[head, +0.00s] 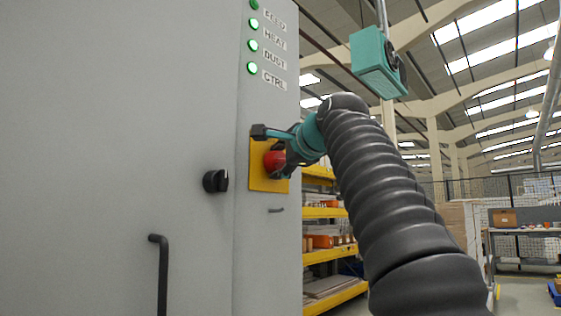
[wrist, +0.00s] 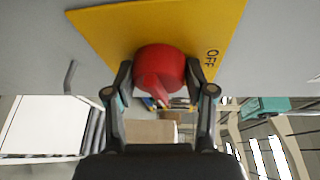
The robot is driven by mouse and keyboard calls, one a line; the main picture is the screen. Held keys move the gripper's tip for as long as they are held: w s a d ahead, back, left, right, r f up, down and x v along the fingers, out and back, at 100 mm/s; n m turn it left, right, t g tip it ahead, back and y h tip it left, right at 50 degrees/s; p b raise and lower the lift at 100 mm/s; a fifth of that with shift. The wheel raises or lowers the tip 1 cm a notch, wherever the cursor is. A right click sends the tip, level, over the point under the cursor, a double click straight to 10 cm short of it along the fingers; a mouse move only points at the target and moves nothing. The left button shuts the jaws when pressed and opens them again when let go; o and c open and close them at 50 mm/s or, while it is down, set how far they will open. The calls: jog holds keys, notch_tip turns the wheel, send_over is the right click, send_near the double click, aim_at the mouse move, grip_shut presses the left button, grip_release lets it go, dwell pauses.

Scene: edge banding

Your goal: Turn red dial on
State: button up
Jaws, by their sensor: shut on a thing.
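The red dial (head: 273,161) sits on a yellow plate (head: 257,177) on the grey cabinet front in the head view. In the wrist view the red dial (wrist: 160,68) is in the middle top, with its raised grip toward me, on the yellow plate (wrist: 105,25) marked OFF at the right. My gripper (head: 279,160) reaches the dial from the right. In the wrist view my gripper (wrist: 160,76) has one finger on each side of the dial and is shut on it. Any ON marking is not visible.
A black knob (head: 215,181) and a black handle (head: 160,270) are on the cabinet door left of the plate. Green lamps (head: 252,45) labelled HEAT, DUST and CTRL glow above. Yellow shelves (head: 325,212) stand behind, to the right of the cabinet.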

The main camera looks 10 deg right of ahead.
jog(key=shift+m+g, duration=0.3)
jog(key=shift+m, duration=0.3)
dwell(0.6)
jog(key=o, duration=1.1)
jog(key=shift+w, duration=0.1)
jog(key=shift+o, duration=0.2)
jog(key=v, duration=1.2)
jog(key=shift+r, duration=0.1)
